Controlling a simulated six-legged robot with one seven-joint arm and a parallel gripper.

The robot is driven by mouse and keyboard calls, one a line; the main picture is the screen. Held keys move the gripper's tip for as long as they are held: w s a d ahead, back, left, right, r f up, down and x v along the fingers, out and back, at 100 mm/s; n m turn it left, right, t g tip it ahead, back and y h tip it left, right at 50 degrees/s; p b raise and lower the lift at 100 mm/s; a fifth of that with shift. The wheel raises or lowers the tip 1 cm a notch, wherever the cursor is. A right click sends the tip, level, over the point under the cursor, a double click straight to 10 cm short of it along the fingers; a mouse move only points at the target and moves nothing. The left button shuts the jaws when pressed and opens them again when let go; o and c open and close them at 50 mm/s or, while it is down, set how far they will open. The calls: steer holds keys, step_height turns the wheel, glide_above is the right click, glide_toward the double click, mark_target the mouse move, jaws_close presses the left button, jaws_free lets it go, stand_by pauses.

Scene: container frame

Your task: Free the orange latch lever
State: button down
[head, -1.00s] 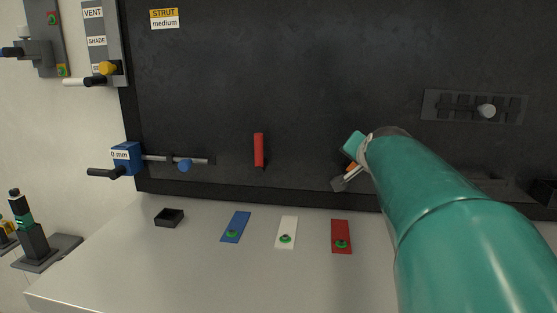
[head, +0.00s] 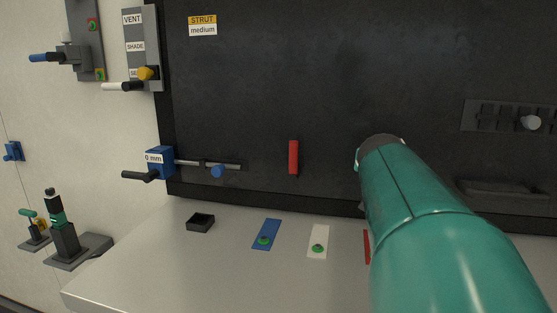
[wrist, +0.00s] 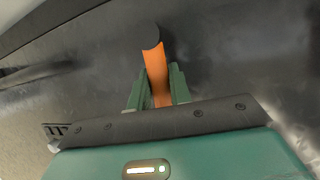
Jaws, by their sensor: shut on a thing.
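The orange latch lever (wrist: 155,62) shows in the wrist view, rising from between my fingers toward the dark panel. My gripper (wrist: 158,85) has its two green fingers on either side of the lever, shut on it. The lever's far end meets a dark grey part at the panel, and its lower end is hidden behind my gripper's body. In the head view my teal arm hides both the lever and my gripper.
A red bar (head: 293,157) is on the dark panel (head: 330,80), left of my arm. Blue (head: 267,233) and white (head: 318,241) plates and a black tray (head: 200,222) lie on the grey bench (head: 150,255). A slotted grey plate (head: 500,118) is at right.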

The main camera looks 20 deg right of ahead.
steer(key=shift+a, duration=0.1)
steer(key=c, duration=1.3)
jaws_free()
steer(key=shift+w+f, duration=0.1)
steer(key=shift+w, duration=0.05)
